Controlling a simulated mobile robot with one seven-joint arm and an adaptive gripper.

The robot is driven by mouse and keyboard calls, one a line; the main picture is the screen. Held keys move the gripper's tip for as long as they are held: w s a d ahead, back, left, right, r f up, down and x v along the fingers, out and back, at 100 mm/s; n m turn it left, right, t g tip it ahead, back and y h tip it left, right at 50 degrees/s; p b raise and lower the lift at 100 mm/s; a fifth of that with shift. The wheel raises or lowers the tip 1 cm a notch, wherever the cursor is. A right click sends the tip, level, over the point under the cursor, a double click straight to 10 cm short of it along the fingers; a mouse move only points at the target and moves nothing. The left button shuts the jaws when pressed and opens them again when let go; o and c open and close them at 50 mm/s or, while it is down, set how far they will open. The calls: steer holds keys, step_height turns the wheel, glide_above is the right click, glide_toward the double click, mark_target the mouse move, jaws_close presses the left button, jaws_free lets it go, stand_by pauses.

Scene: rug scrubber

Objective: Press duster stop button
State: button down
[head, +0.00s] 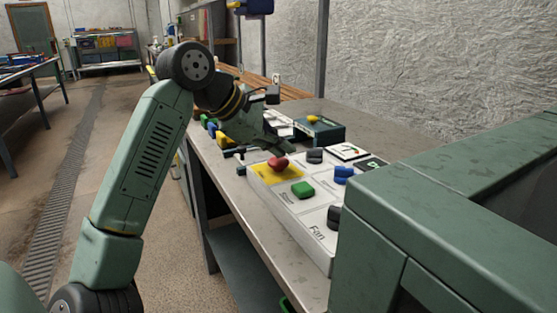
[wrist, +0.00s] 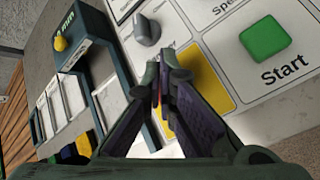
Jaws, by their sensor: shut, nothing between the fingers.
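The control panel (head: 318,238) lies on the bench with a red mushroom button (head: 278,163) on a yellow square, which looks like the stop button. A green button (head: 302,189) labelled Start sits beside it. My gripper (head: 286,149) is shut and empty, close to the red button at the panel's far-left side; I cannot tell whether it touches. In the wrist view, my shut fingers (wrist: 163,70) cover most of the red button, leaving only a red sliver. The yellow square (wrist: 208,82) shows right of them, with the green button (wrist: 265,40) farther right.
Dark knobs (head: 315,155) and a blue knob (head: 343,173) stand on the panel. A dark green box with a yellow button (head: 313,119) stands behind it. A large green housing (head: 450,200) fills the right side. The floor left of the bench is clear.

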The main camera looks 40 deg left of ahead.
mark_target(280, 161)
steer(key=shift+f+b, duration=0.4)
steer(key=shift+f, duration=0.15)
stand_by(0.6)
steer(key=shift+r+p, duration=0.8)
steer(key=shift+r, duration=0.2)
step_height(280, 161, up, 5)
steer(key=p, duration=0.4)
stand_by(0.6)
